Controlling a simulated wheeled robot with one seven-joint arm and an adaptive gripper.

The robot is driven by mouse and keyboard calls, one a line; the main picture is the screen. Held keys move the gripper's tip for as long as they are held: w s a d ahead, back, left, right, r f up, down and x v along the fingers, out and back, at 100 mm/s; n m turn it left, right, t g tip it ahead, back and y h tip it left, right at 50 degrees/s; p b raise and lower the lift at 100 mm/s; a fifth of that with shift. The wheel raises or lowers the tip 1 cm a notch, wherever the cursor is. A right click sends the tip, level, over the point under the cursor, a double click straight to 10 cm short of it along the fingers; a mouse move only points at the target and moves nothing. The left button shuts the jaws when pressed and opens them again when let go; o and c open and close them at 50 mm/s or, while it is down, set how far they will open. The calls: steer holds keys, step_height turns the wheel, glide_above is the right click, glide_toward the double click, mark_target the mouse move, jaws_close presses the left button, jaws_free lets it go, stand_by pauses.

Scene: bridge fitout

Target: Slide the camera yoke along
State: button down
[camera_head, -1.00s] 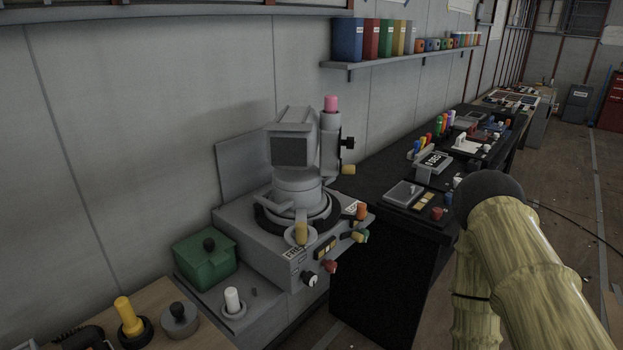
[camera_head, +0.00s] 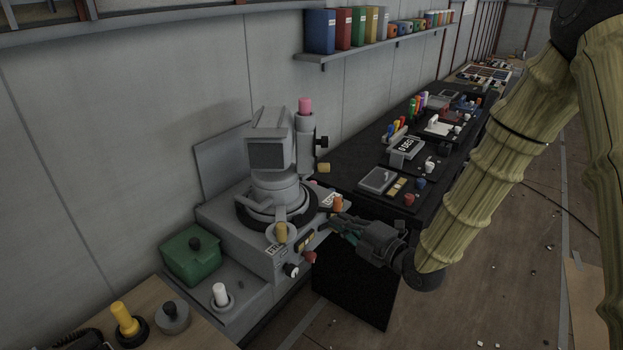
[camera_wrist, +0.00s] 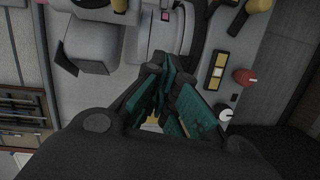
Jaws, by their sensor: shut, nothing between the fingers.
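A grey instrument with a boxy head, which I take to be the camera yoke (camera_head: 270,152), stands on a round dark ring on a grey base unit (camera_head: 235,225). A pink-topped post (camera_head: 305,104) rises beside the head. The head also shows at the upper left of the wrist view (camera_wrist: 92,42). My gripper (camera_head: 335,222) is at the right front of the base unit, near an orange knob (camera_head: 336,202), its fingers shut and empty. In the wrist view, its green-padded fingers (camera_wrist: 165,80) converge in front of the unit; whether they touch it I cannot tell.
A yellow knob (camera_head: 281,231) and a red knob (camera_head: 309,257) stand out from the unit's front. A green box (camera_head: 190,256) and a white knob (camera_head: 220,294) sit to the left. A dark bench (camera_head: 358,290) with panels extends behind my gripper. Open floor lies right.

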steer(key=w+a+r+n+y+p, duration=0.1)
steer(key=w+a+r+p, duration=0.2)
steer(key=w+a+p, duration=0.3)
steer(key=w+a, duration=0.1)
steer(key=w, duration=0.4)
steer(key=shift+w+a+r+n, duration=0.25)
steer(key=shift+w+r+n, duration=0.1)
steer(key=shift+n, duration=0.05)
steer(key=shift+w+d, duration=0.1)
steer(key=shift+d, duration=0.05)
steer(key=shift+w+d+n+g+y, duration=0.1)
steer(key=shift+w+n+g+y, duration=0.1)
steer(key=shift+n+g+y, duration=0.1)
steer(key=shift+w+d+b, duration=0.1)
steer(key=shift+w+b, duration=0.05)
steer(key=shift+b, duration=0.35)
